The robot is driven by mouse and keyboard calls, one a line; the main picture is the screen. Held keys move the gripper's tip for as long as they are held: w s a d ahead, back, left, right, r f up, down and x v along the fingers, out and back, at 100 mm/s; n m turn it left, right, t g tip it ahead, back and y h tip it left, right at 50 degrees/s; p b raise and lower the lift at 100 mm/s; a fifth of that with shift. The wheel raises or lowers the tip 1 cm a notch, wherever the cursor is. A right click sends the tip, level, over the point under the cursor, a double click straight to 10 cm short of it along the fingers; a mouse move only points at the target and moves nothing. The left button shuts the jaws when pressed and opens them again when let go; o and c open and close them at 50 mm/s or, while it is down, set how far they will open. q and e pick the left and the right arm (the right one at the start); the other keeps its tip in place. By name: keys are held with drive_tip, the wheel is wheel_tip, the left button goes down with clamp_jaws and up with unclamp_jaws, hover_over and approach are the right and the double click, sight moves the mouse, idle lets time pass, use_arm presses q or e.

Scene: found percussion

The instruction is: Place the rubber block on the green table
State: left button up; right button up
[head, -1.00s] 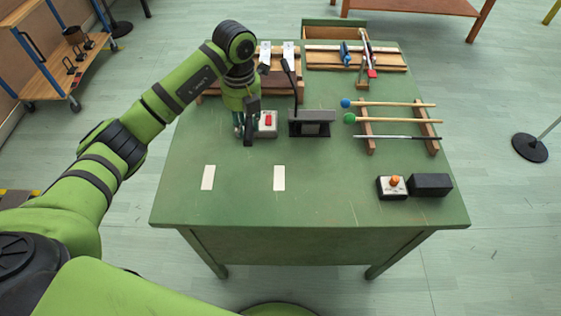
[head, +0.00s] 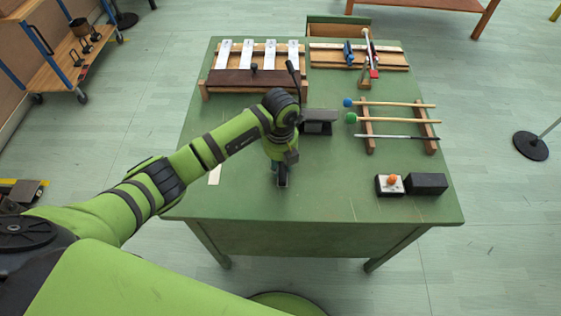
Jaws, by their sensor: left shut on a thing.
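My left gripper (head: 281,182) points down over the front middle of the green table (head: 330,205). It is shut on a small dark thing, which I take to be the rubber block; the fingers and wrist hide most of it. The held thing is at or just above the tabletop, and I cannot tell whether it touches. My right gripper is not in view.
A box with an orange button (head: 390,185) and a black block (head: 427,184) stand at right. Behind are a mallet rack (head: 367,132), a dark stand (head: 320,116) and a white-barred instrument (head: 245,78).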

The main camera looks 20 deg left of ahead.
sight(281, 166)
use_arm(q)
drive_tip(key=o, duration=1.1)
drive_tip(key=shift+f, duration=0.1)
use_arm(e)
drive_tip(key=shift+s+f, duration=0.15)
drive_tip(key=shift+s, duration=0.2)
use_arm(q)
drive_tip(key=shift+r, duration=0.4)
wheel_tip(281, 166, up, 12)
drive_tip(key=b, duration=0.2)
drive_tip(key=shift+f, duration=0.25)
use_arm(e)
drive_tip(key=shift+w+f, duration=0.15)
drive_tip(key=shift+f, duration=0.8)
